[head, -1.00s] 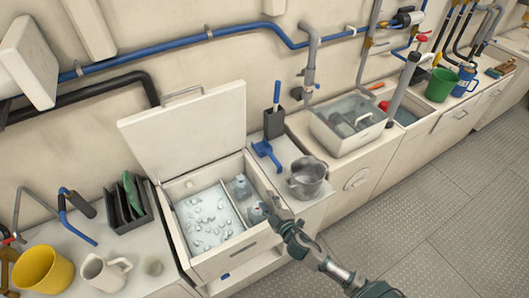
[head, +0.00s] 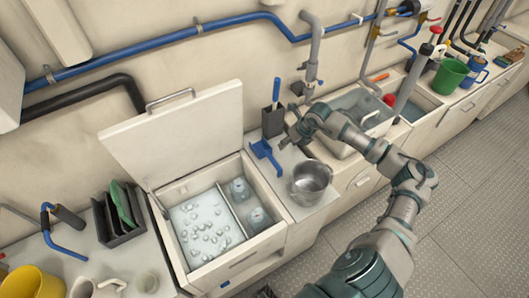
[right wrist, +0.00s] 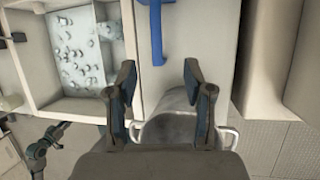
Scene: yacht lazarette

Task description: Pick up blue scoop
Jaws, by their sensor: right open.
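The blue scoop (head: 264,152) lies on the pale counter between the ice chest and the steel pot. My right gripper (head: 294,132) is above the counter, just right of the scoop and apart from it. In the right wrist view the open, empty right gripper (right wrist: 158,78) has its fingers spread, with part of the blue scoop (right wrist: 155,35) ahead of them at the top edge. The scoop's far end is cut off there. A dark jointed part at the lower left of the wrist view seems to be my left arm; its jaws are unclear.
The open ice chest (head: 272,240) holds ice and clear bottles. The steel pot (head: 311,182) stands close to the scoop, partly under my gripper in the wrist view. A dark holder (head: 273,122) with a blue handle (head: 276,92) stands behind. A sink (head: 355,105) is to the right.

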